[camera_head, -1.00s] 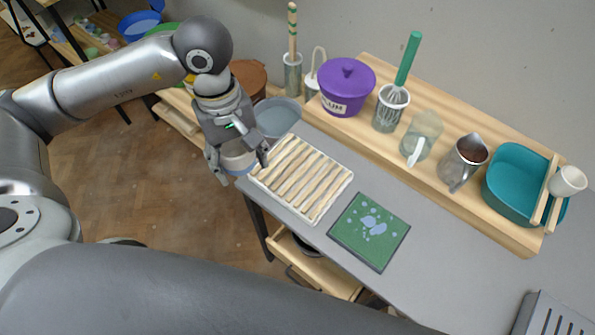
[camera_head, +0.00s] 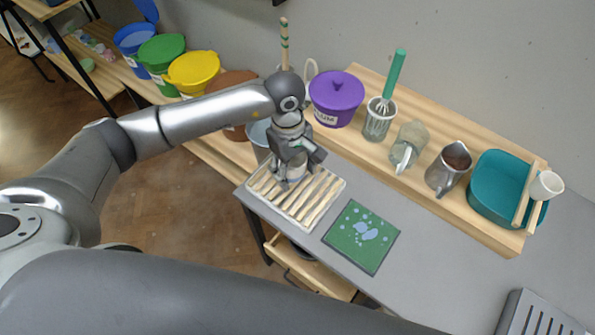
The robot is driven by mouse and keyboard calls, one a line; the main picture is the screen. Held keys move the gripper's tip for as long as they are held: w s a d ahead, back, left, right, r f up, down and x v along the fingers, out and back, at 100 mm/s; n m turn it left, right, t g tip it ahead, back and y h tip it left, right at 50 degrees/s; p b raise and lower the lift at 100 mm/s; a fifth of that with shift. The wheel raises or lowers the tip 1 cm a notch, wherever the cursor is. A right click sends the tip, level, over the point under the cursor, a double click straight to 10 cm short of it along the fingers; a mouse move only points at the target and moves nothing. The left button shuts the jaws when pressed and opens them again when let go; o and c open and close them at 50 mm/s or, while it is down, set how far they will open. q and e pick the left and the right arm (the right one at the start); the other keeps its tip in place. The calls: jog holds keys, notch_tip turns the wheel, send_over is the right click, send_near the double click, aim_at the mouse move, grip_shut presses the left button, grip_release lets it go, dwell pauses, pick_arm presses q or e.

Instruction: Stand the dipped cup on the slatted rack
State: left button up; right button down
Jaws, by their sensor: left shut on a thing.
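My left gripper (camera_head: 297,168) is shut on a pale cup (camera_head: 293,173), which is mostly hidden by the fingers. The cup is over the back left part of the slatted rack (camera_head: 318,206). I cannot tell whether its base touches the slats. The rack has pale wooden slats in a white frame and lies on the left end of the grey table; its other slats are bare. My right gripper is not in view.
A green spattered mat (camera_head: 362,237) lies right of the rack. Behind, a wooden board (camera_head: 440,205) holds a purple lidded pot (camera_head: 336,98), a whisk in a container (camera_head: 379,120), jugs and a teal basin (camera_head: 492,195). A white cup (camera_head: 546,186) sits at the basin's right.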

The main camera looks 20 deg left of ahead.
aim_at(298, 177)
pick_arm(q)
jog(key=shift+w+d+f, duration=0.2)
jog(key=shift+w+f, duration=0.05)
jog(key=shift+f, duration=0.15)
jog(key=shift+d+f+p, duration=0.15)
jog(key=shift+f+p, duration=0.2)
jog(key=shift+p, duration=0.1)
notch_tip(298, 177, down, 3)
jog(key=shift+w+r+p, duration=0.1)
jog(key=shift+r+p, duration=0.1)
jog(key=shift+p, duration=0.4)
jog(key=shift+f, duration=0.1)
jog(key=shift+f, duration=0.1)
jog(key=o, duration=1.1)
